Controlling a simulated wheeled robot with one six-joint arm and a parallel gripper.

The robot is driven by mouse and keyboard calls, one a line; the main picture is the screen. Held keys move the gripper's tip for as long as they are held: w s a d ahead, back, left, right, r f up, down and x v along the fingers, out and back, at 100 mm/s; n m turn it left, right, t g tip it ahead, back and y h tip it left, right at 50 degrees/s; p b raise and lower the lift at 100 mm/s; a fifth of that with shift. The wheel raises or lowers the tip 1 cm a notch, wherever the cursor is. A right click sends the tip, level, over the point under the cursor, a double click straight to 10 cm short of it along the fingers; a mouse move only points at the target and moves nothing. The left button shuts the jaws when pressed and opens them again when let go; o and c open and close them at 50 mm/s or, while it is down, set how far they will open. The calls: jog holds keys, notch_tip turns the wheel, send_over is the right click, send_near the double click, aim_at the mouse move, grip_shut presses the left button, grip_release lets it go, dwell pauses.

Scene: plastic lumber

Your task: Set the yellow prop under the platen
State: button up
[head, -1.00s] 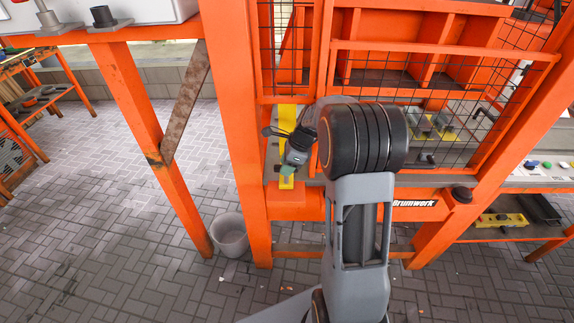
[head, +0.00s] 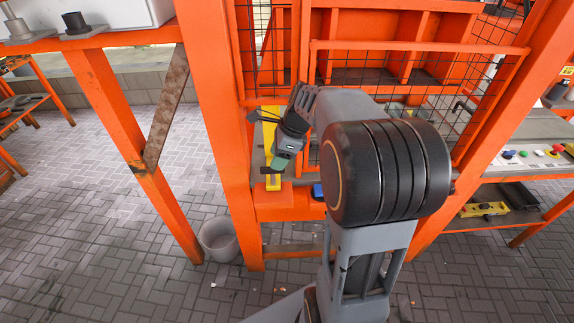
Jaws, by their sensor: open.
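The yellow prop (head: 269,137) is a narrow upright bar at the left side of the orange press frame, above an orange block (head: 272,201). My gripper (head: 275,167) points down at the prop's lower part and overlaps it in the picture, with a green piece near its tip. It is open. I cannot tell whether its fingers are around the prop or only in front of it. A ribbed orange structure (head: 405,45) spans the press behind wire mesh; I cannot tell whether it is the platen. My arm hides much of the press middle.
Orange posts (head: 215,110) and mesh guards (head: 262,50) stand close around my arm. A grey bucket (head: 219,240) is on the floor at left. A button panel (head: 530,153) and a shelf with a yellow item (head: 483,210) are at right. Paved floor lies open at left.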

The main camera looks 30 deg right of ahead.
jog(key=s+a+r, duration=0.1)
jog(key=s+r, duration=0.2)
jog(key=s, duration=0.4)
jog(key=shift+s, duration=0.35)
jog(key=shift+a+r, duration=0.1)
